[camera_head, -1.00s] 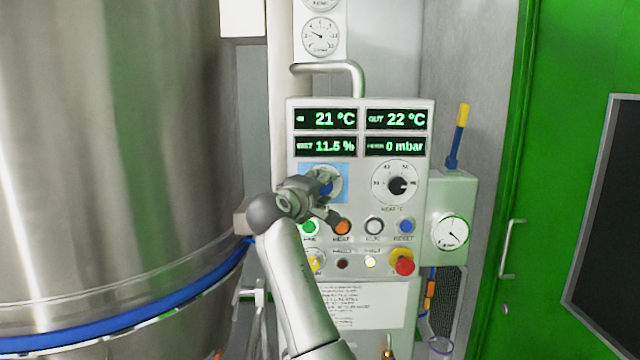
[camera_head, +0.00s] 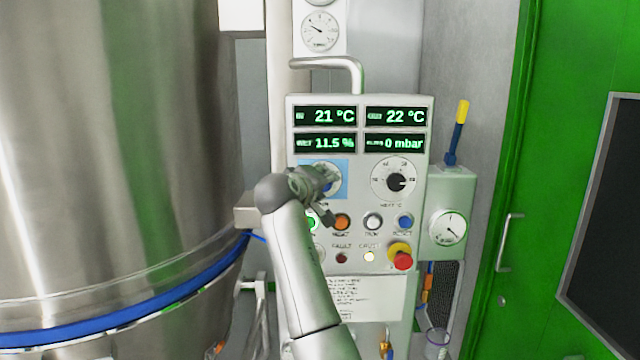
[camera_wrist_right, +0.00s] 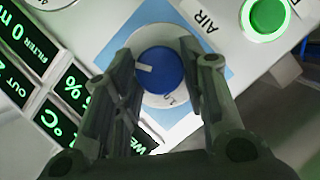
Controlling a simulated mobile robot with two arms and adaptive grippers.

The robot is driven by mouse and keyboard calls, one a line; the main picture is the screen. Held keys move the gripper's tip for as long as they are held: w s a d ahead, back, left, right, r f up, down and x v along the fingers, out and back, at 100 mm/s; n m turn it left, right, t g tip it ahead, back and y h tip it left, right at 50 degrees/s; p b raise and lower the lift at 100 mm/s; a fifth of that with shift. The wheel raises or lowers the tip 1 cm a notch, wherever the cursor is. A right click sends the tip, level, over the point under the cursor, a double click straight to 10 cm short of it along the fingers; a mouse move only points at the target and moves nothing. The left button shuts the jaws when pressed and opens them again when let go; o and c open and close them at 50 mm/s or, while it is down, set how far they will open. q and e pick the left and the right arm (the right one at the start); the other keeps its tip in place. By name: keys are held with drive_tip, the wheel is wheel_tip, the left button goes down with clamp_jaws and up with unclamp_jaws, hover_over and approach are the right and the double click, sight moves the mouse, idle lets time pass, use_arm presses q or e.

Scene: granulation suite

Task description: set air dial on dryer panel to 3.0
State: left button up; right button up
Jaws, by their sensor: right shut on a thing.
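The dryer panel (camera_head: 358,262) is a light grey box with green displays. Its air dial is a blue knob (camera_wrist_right: 162,72) on a white disc over a light blue square, beside the label AIR (camera_wrist_right: 209,20). In the right wrist view the knob's white mark points to the picture's left. My right gripper (camera_wrist_right: 157,52) has its fingers on both sides of the knob and is shut on it. In the head view my right gripper (camera_head: 325,183) covers most of the dial; the scale numbers are hidden or unreadable. My left gripper is not in view.
A black-knobbed heater dial (camera_head: 396,182) sits right of the air dial. Below are lit buttons, including an orange one (camera_head: 342,222), and a red emergency knob (camera_head: 402,261). A steel vessel (camera_head: 120,150) stands close on the left, a green door (camera_head: 560,60) on the right.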

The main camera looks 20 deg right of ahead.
drive_tip(key=shift+f, duration=0.15)
drive_tip(key=o, duration=1)
drive_tip(key=shift+r, duration=0.2)
